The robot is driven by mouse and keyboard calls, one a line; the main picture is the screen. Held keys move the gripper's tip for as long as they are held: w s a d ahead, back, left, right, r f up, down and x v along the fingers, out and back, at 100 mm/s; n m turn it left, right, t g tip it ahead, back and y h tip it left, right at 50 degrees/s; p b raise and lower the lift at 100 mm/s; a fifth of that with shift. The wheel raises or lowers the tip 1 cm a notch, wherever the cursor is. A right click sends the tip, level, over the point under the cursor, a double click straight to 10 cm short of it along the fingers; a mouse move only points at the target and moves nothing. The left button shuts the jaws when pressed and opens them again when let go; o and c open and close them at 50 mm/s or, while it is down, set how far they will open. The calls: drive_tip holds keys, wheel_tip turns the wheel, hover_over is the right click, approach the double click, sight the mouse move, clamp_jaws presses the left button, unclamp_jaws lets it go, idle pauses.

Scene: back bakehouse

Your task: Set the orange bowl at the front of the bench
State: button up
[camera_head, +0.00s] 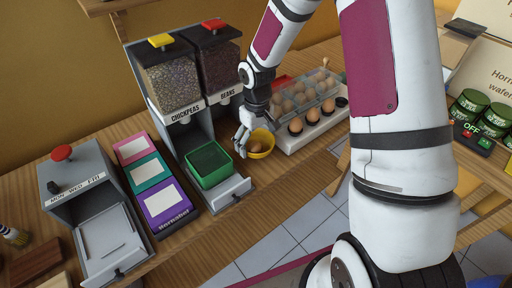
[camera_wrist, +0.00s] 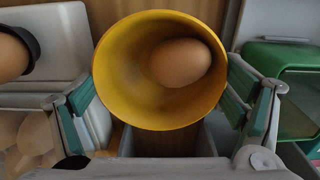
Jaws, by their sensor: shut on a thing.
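The orange bowl (camera_head: 262,154), yellow-orange in the pictures, is between the green bin and the egg tray. A brown egg (camera_head: 255,148) lies inside it. My gripper (camera_head: 246,143) is shut on the bowl. In the wrist view the bowl (camera_wrist: 112,80) lies between the two teal-padded fingers, with its mouth facing the camera and the egg (camera_wrist: 180,62) inside. I cannot tell whether its base touches the bench (camera_head: 255,195); bare wood shows between it and the front edge.
The egg tray (camera_head: 322,133), with several eggs and a clear lid, stands close on the right. The green bin (camera_head: 209,164) below the chickpea and bean dispensers (camera_head: 172,80) is close on the left. Coloured boxes (camera_head: 165,202) and a grey device (camera_head: 75,175) stand further left.

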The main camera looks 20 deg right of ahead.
drive_tip(key=shift+w, duration=0.2)
drive_tip(key=shift+f, duration=1.75)
drive_tip(key=shift+f, duration=0.15)
drive_tip(key=o, duration=1)
drive_tip(key=shift+c, duration=0.2)
